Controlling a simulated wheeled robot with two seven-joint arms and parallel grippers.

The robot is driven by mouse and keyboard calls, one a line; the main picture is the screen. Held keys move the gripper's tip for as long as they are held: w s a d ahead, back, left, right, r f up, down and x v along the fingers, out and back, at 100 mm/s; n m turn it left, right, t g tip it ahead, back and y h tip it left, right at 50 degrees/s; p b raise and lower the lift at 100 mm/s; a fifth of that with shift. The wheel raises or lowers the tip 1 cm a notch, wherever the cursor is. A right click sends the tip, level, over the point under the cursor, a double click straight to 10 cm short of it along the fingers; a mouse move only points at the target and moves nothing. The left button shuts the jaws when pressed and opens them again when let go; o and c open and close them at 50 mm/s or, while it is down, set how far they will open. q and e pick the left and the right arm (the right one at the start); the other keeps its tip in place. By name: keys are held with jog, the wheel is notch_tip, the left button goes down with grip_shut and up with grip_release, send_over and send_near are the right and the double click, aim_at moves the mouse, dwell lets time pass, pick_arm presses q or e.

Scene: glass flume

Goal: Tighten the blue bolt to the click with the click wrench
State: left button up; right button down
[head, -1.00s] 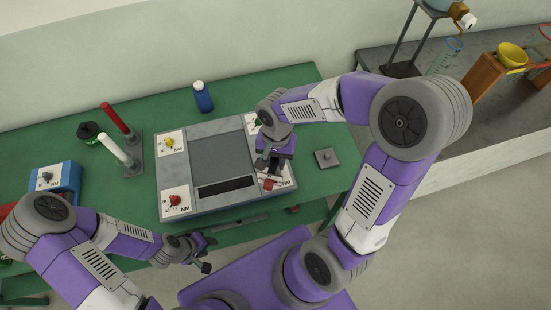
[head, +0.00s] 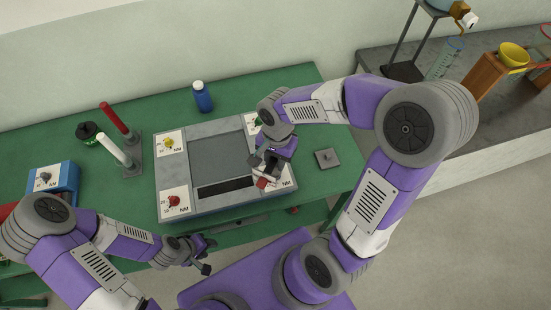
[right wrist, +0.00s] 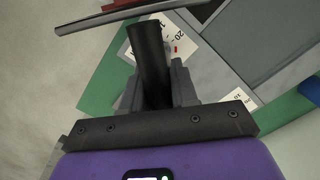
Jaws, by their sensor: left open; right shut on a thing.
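My right gripper (head: 263,170) is shut on the click wrench, over the right front part of the grey fixture block (head: 222,206). In the right wrist view the wrench's dark handle (right wrist: 148,55) stands between the jaws, with a grey bar (right wrist: 115,16) across its far end. A red piece (head: 262,183) shows just below the jaws in the head view. The blue bolt cannot be seen; the gripper covers that corner, so I cannot tell how the wrench sits on it. My left gripper (head: 206,256) is open and empty, in front of the table.
The block carries a yellow bolt (head: 169,143), a red bolt (head: 174,201) and a partly hidden green one (head: 258,122). A rack with red and white handles (head: 133,168), a blue bottle (head: 203,97) and a grey plate (head: 327,158) stand around it on the green table (head: 255,93).

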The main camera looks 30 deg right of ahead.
jog(key=shift+m+b, duration=0.35)
jog(key=shift+m, duration=0.95)
jog(key=shift+m+b, duration=0.3)
jog(key=shift+m, duration=0.5)
jog(key=shift+n, duration=0.7)
jog(key=shift+r, duration=0.15)
jog(key=shift+r+p, duration=2.25)
jog(key=shift+r, duration=0.15)
